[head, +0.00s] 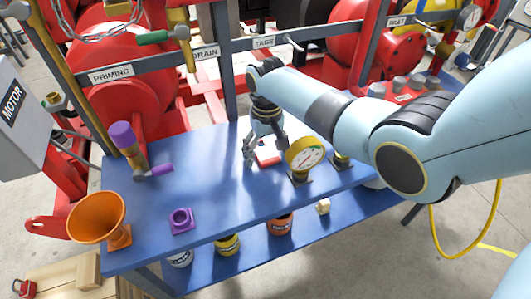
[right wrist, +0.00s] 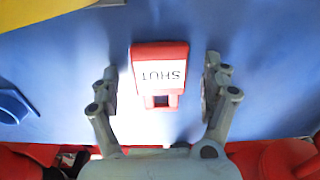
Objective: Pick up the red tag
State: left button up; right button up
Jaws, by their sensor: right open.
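The red tag (right wrist: 160,101) lies on the blue bench top, with a white label reading SHUT and a small hole at one end. In the head view the tag (head: 267,159) shows partly, under my right gripper. My right gripper (head: 267,155) points down over it with its fingers spread. In the right wrist view the two fingers of my right gripper (right wrist: 160,85) stand on either side of the tag, with a gap on both sides. Nothing is held. My left gripper is not in view.
A pressure gauge (head: 306,155) stands right beside my right gripper. The blue bench (head: 222,177) also carries an orange funnel (head: 97,217), a purple flanged part (head: 181,220) and a purple-handled valve (head: 128,143). A grey rail with labels runs behind. The bench's middle is clear.

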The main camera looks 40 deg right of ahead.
aim_at(266, 153)
jog(key=c, duration=1.3)
jog(key=shift+o, duration=0.2)
jog(key=shift+r, duration=0.1)
jog(key=shift+r, duration=0.5)
notch_tip(266, 153, up, 3)
jog(key=shift+w+f, duration=0.1)
jog(key=shift+f, duration=0.05)
jog(key=s+a+r, duration=0.3)
jog(key=a+r, duration=0.4)
jog(key=a, duration=0.4)
jog(key=shift+a, duration=0.2)
